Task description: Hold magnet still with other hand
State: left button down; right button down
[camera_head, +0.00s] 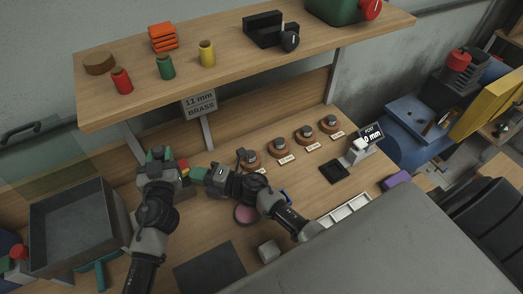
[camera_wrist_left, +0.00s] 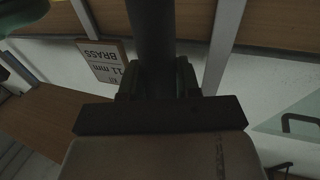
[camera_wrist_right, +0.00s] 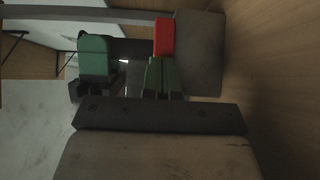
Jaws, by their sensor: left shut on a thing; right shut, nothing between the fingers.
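A grey block with a red part (camera_wrist_right: 164,37), which looks like the magnet, stands at the wood surface in the right wrist view. The red part also shows small in the head view (camera_head: 183,164). My right gripper (camera_head: 189,173) is shut and empty, its green fingertips (camera_wrist_right: 163,60) close to the red part and the grey body (camera_wrist_right: 200,55). I cannot tell if they touch. My left gripper (camera_head: 157,154) is shut on a dark post (camera_wrist_left: 152,35), with a finger on each side. The post's lower end is hidden in the left wrist view.
A grey open bin (camera_head: 75,225) stands left of my left arm. A shelf (camera_head: 240,65) with red, green and yellow cylinders overhangs the back. Several round wooden stands (camera_head: 305,133) line the bench to the right. A pink disc (camera_head: 244,214) lies near my right arm.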

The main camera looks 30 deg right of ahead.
pick_arm(q)
jog(key=shift+s+d+f, duration=0.1)
jog(key=shift+s+d, duration=0.05)
jog(key=shift+d, duration=0.05)
pick_arm(e)
jog(key=s, duration=0.3)
jog(key=shift+s+a, duration=0.15)
jog(key=shift+s, duration=0.25)
pick_arm(q)
jog(key=shift+a, duration=0.15)
pick_arm(e)
jog(key=v, duration=1.9)
jog(key=shift+s+d, duration=0.15)
jog(key=shift+d, duration=0.3)
pick_arm(q)
jog(key=c, duration=0.7)
grip_release()
